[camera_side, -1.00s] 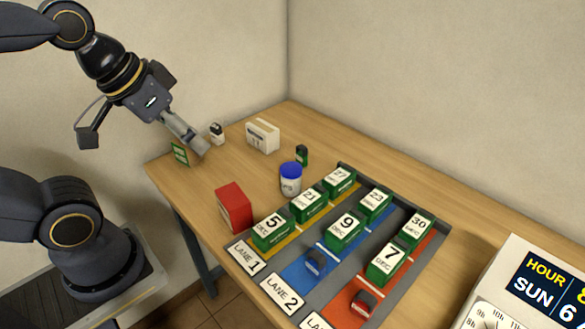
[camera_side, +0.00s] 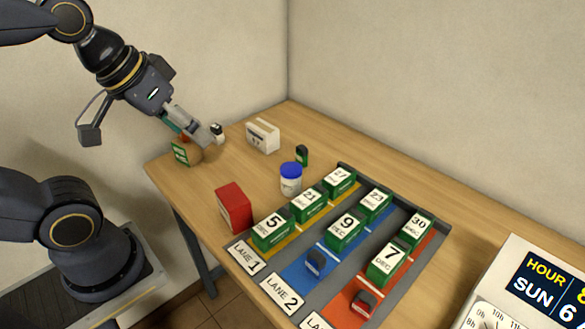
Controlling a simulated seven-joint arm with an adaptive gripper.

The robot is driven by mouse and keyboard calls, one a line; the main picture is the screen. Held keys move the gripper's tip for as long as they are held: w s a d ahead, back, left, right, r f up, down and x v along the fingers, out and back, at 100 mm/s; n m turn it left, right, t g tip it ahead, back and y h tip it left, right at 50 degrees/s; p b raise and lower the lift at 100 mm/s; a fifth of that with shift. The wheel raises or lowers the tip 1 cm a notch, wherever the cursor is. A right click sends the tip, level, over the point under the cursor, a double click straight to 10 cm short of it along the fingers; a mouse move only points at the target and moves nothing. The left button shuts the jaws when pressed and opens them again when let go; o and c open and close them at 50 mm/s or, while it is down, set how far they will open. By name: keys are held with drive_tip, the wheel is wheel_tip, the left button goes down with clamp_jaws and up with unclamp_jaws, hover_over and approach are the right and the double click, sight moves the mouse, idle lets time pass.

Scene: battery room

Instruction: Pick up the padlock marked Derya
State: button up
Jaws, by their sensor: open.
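I cannot read the name Derya on anything, so I cannot tell which thing is the marked padlock. A small black-and-white item (camera_side: 217,131) stands at the back left of the table, close beside my gripper's tip in the picture. A small dark green item (camera_side: 301,155) stands farther right. Two dark, lock-like blocks, one in lane 2 (camera_side: 316,262) and one in lane 3 (camera_side: 364,302), show no readable name. My gripper (camera_side: 208,141) is open, pointing down and right above the table's back left. It partly hides a reddish thing (camera_side: 184,138) by a green-and-white box (camera_side: 181,153).
A cream box (camera_side: 262,135), a blue-lidded jar (camera_side: 291,178) and a red box (camera_side: 234,207) stand on the table (camera_side: 215,180). Several green date-marked blocks stand in a lane tray (camera_side: 392,290). A clock display (camera_side: 535,285) is at the right. Wood is clear along the back right.

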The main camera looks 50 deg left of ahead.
drive_tip(key=w+d+r+n+g+h, duration=0.1)
drive_tip(key=w+d, duration=0.3)
drive_tip(key=w, duration=0.3)
drive_tip(key=m+g+y, duration=0.1)
drive_tip(key=m+g, duration=0.1)
drive_tip(key=g, duration=0.3)
hover_over(314, 254)
wheel_tip(314, 254, down, 12)
drive_tip(key=f, duration=0.1)
wheel_tip(314, 254, down, 10)
drive_tip(key=shift+r, duration=0.25)
drive_tip(key=shift+w+d+f, duration=0.1)
drive_tip(key=shift+d+f, duration=0.05)
drive_tip(key=shift+f, duration=1.4)
drive_tip(key=shift+w+d+f, duration=0.1)
drive_tip(key=shift+f, duration=1.45)
drive_tip(key=shift+c, duration=0.3)
drive_tip(key=c, duration=1.2)
drive_tip(key=shift+r, duration=0.15)
drive_tip(key=shift+c, duration=0.2)
